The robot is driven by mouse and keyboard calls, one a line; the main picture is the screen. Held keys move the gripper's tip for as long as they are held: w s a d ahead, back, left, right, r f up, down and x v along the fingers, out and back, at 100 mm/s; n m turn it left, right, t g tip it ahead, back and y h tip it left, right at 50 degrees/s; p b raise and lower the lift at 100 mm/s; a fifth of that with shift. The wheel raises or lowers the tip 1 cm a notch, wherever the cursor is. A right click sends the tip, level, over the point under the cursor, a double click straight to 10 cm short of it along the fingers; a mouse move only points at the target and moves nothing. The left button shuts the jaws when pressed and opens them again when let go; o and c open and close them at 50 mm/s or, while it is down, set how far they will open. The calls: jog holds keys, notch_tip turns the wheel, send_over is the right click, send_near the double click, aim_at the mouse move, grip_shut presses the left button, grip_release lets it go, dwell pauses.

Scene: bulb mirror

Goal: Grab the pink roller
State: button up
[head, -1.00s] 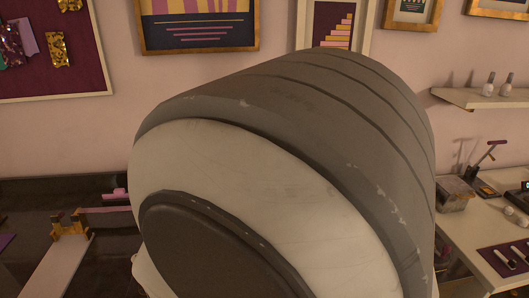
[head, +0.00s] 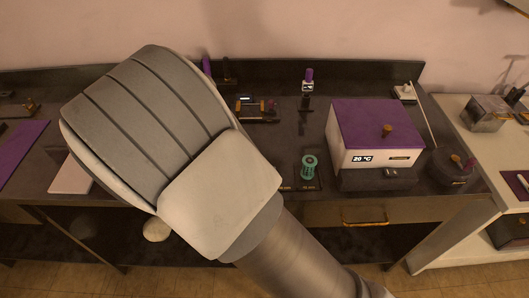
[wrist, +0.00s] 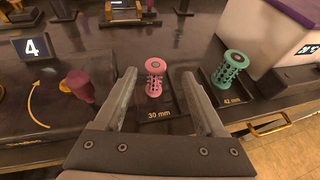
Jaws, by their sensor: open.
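The pink roller (wrist: 155,78) stands upright on a dark base marked "30 mm" in the wrist view. My gripper (wrist: 156,84) is open, and its two fingers reach forward on either side of the line to the roller. The roller appears between the fingertips, but I cannot tell whether it is within their reach. Nothing is held. In the head view my arm hides the pink roller and the gripper.
A green roller (wrist: 231,70) marked "42 mm" stands to the right; it also shows in the head view (head: 309,167). A purple-lidded box (head: 376,135) stands right of it. A maroon knob (wrist: 80,86) and a "4" sign (wrist: 33,47) are on the left.

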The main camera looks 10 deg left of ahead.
jog(key=x, duration=0.7)
jog(key=shift+w+a+f, duration=0.25)
jog(key=shift+a, duration=0.05)
grip_shut()
